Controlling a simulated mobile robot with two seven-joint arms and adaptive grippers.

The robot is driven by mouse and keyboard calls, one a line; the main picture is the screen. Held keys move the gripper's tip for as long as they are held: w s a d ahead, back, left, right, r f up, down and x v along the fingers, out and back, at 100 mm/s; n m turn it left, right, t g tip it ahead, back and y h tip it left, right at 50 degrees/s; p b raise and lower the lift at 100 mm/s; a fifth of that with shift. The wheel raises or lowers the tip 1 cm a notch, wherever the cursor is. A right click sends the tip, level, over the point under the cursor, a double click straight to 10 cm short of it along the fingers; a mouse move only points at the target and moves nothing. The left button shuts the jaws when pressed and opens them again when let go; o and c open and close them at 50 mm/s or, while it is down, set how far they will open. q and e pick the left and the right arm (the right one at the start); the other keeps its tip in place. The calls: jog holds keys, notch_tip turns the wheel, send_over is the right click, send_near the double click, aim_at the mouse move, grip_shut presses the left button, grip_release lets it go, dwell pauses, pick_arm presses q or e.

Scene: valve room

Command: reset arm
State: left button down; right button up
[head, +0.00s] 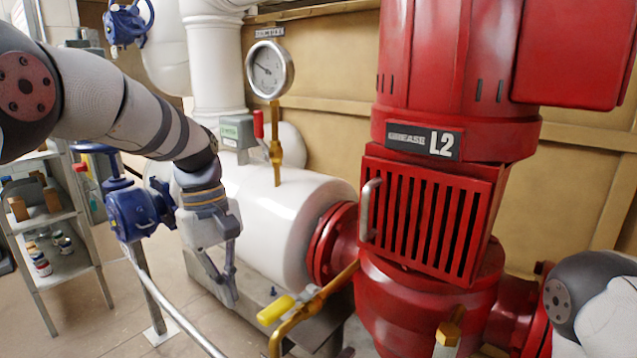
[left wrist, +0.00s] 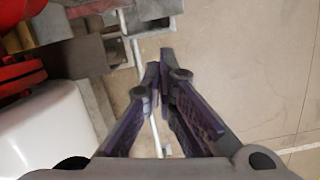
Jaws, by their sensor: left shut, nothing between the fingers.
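My left gripper (head: 230,288) hangs from the left arm in front of the white horizontal tank, with its fingers pointing down. It is shut and empty. In the left wrist view its two fingertips (left wrist: 160,75) meet above the floor, with nothing between them. My left arm comes in from the upper left of the head view. Part of my right arm (head: 590,300) shows at the lower right edge; its gripper is out of the picture.
A red pump (head: 435,80) marked L2 stands at centre right. The white tank (head: 285,215) joins it. A yellow-handled valve (head: 275,310), a blue valve (head: 130,212), a round gauge (head: 269,70) and a shelf (head: 70,265) stand nearby. Open floor shows in the left wrist view (left wrist: 250,70).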

pick_arm(q)
jog(key=s+a+f+m, duration=0.1)
jog(key=s+f, duration=0.3)
jog(key=f, duration=0.4)
jog(key=s+a+f+m+y, duration=0.1)
jog(key=s+f, duration=0.4)
jog(key=f, duration=0.3)
jog(key=s+a+f+m, duration=0.15)
jog(key=s+f, duration=0.25)
jog(key=f, duration=0.4)
jog(key=s+f+m, duration=0.2)
jog(key=s, duration=1)
jog(key=s+a+f+m, duration=0.1)
jog(key=s+f+m, duration=0.1)
jog(key=s, duration=1)
jog(key=shift+a+f+m+y, duration=0.3)
jog(key=shift+f+m+y, duration=0.1)
jog(key=shift+m, duration=0.15)
